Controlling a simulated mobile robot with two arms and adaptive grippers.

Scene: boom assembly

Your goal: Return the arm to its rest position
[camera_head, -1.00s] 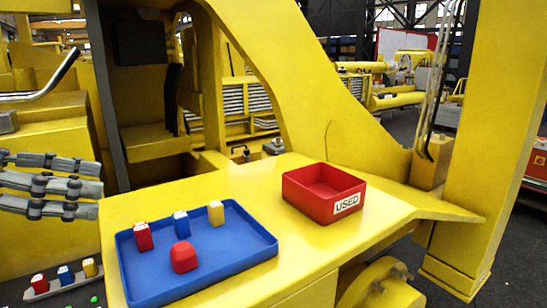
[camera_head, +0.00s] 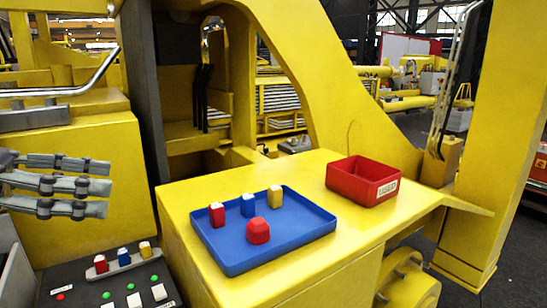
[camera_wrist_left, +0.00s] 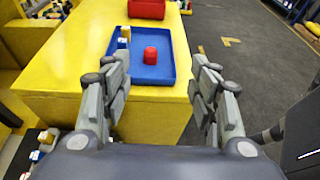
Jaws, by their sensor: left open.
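My left gripper (camera_head: 62,187) shows at the left edge of the head view, open and empty, left of the yellow work surface (camera_head: 300,277). In the left wrist view its two fingers (camera_wrist_left: 161,98) stand wide apart with nothing between them. A blue tray (camera_head: 290,250) lies on the yellow surface, beyond the fingers. It holds a red (camera_head: 217,215), a blue (camera_head: 248,206) and a yellow block (camera_head: 275,202), each with a white top, and a rounded red piece (camera_head: 258,231). My right gripper is not in view.
A red bin (camera_head: 350,186) labelled "USED" stands behind and right of the tray. At lower left, a grey strip (camera_head: 125,263) holds three more blocks above a dark panel with buttons (camera_head: 85,293). A tall yellow post (camera_head: 493,130) rises at the right.

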